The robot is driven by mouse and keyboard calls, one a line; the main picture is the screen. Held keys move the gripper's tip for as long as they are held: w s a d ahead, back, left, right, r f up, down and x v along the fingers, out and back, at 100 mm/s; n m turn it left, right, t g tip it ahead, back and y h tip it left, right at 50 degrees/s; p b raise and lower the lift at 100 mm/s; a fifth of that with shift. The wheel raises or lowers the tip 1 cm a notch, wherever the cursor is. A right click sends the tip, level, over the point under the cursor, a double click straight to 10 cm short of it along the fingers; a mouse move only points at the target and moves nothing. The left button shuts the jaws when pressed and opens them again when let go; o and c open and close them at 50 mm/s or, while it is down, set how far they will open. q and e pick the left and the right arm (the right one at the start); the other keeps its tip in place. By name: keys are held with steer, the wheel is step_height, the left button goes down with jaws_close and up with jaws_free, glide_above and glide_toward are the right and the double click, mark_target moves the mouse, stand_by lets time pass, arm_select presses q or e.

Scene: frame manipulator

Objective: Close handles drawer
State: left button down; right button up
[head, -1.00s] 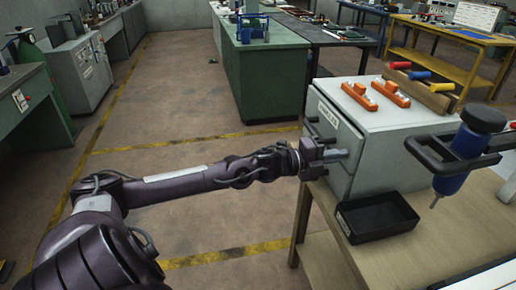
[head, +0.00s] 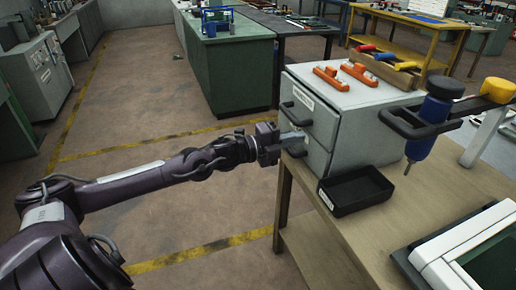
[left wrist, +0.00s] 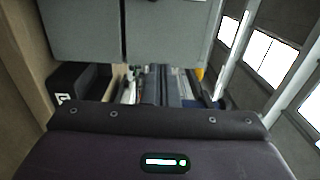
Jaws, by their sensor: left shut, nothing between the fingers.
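A grey two-drawer cabinet (head: 350,115) stands on a wooden bench. The upper drawer has a dark bar handle (head: 298,113) and a white label. The lower drawer front (head: 316,158) lies below; it looks about level with the upper one, but I cannot tell if a small gap is left. My left gripper (head: 290,138) is shut and empty. Its fingertips are at the cabinet front near the seam between the drawers; contact is unclear. The left wrist view shows the grey drawer fronts (left wrist: 170,32) split by a dark seam. My right gripper is out of view.
A black tray (head: 325,197) sits on the bench (head: 380,245) before the cabinet. A blue tool (head: 428,125) hangs in a black bracket at right. Orange handles (head: 331,78) lie on the cabinet top. The floor left of the bench is open.

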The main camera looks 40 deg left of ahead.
arm_select(q)
steer(key=p+v, duration=0.4)
steer(key=v, duration=0.3)
steer(key=shift+s+f, duration=0.2)
steer(key=shift+f, duration=0.05)
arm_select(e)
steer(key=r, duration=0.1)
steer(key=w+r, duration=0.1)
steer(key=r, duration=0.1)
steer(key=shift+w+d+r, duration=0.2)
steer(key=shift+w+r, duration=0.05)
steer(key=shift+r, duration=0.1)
arm_select(q)
steer(key=shift+a, duration=0.2)
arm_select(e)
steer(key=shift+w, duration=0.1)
